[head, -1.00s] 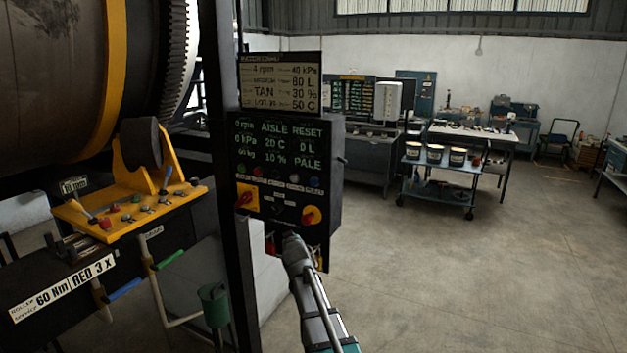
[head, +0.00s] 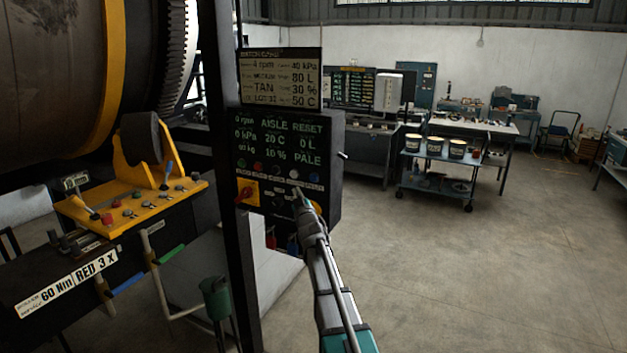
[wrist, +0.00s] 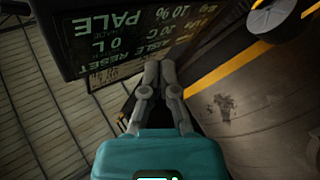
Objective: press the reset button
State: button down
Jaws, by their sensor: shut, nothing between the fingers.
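The dark control panel (head: 285,150) hangs on a black post in the head view, its display lit with green text that includes "AISLE RESET". Below the text is a row of small buttons, among them a red button (head: 257,166), a white button (head: 293,174) and a blue button (head: 314,177). Their labels are too small to read, so I cannot tell which one is reset. My gripper (head: 299,194) is shut and empty, its tip just below the white button; contact cannot be told. In the wrist view the closed fingers (wrist: 160,66) point at the upside-down panel (wrist: 130,35); no buttons show there.
A red-and-yellow rotary switch (head: 246,192) sits lower left on the panel; another yellow one is mostly behind my gripper. A batch card (head: 281,78) is above. A large drum (head: 60,60) and yellow roller bracket (head: 130,205) stand left.

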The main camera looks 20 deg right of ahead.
aim_at(310, 177)
jog(key=shift+w+d, duration=0.1)
jog(key=shift+w+d, duration=0.85)
jog(key=shift+d, duration=0.3)
jog(key=shift+w+d, duration=0.9)
jog(key=shift+d, duration=0.2)
jog(key=shift+w+d, duration=0.85)
jog(key=shift+d, duration=0.3)
jog(key=shift+w+d, duration=0.5)
jog(key=shift+d, duration=0.15)
dwell(0.4)
jog(key=shift+s+a, duration=0.15)
dwell(0.4)
jog(key=shift+s+a, duration=0.4)
jog(key=shift+a, duration=0.1)
jog(key=shift+a, duration=0.1)
jog(key=shift+s+a, duration=0.8)
jog(key=shift+a, duration=0.15)
jog(key=shift+s+a, duration=0.75)
jog(key=shift+a, duration=0.2)
